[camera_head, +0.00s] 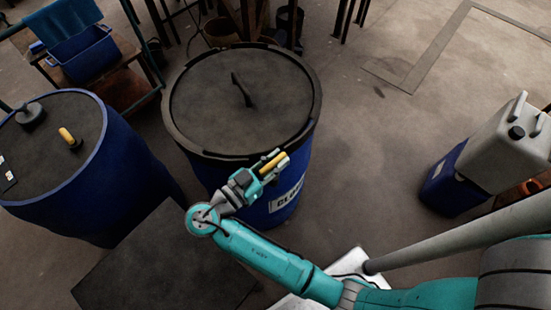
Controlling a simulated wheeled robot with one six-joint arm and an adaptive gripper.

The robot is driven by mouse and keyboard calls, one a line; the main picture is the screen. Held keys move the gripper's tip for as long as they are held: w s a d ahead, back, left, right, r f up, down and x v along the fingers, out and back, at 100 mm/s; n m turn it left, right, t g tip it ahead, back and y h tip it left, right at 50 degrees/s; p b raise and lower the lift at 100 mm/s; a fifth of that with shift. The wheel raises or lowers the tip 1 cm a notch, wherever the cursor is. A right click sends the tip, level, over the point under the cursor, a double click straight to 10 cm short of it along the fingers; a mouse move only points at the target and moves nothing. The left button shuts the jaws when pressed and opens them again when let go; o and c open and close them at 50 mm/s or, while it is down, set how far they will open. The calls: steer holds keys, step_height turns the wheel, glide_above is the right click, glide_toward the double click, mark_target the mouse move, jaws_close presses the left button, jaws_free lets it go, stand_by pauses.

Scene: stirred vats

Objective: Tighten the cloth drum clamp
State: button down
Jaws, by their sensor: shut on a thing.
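The cloth drum (297,183) is a large blue drum with a dark flat lid (205,105) and a short black handle (241,89) standing up near the lid's middle. A dark clamp ring (314,82) runs around its rim. A partly hidden label (287,198) is on its front. My gripper (275,163) is at the front right of the rim. It is shut on a yellow piece (272,161), which looks like the clamp's lever. The gripper hides the rim there, so I cannot tell how the lever joins the ring.
A second blue drum (130,180) stands at the left, with a yellow-handled item (69,138) on its lid. A blue crate (85,55) is on a cart at top left. Floor is clear right of the cloth drum.

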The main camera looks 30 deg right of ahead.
mark_target(277, 160)
steer(key=shift+s+m+g, duration=0.1)
steer(key=shift+m+g, duration=0.5)
steer(key=shift+g, duration=0.4)
steer(key=shift+d+g, duration=0.1)
steer(key=shift+g, duration=0.2)
steer(key=c, duration=1)
jaws_free()
step_height(277, 160, up, 10)
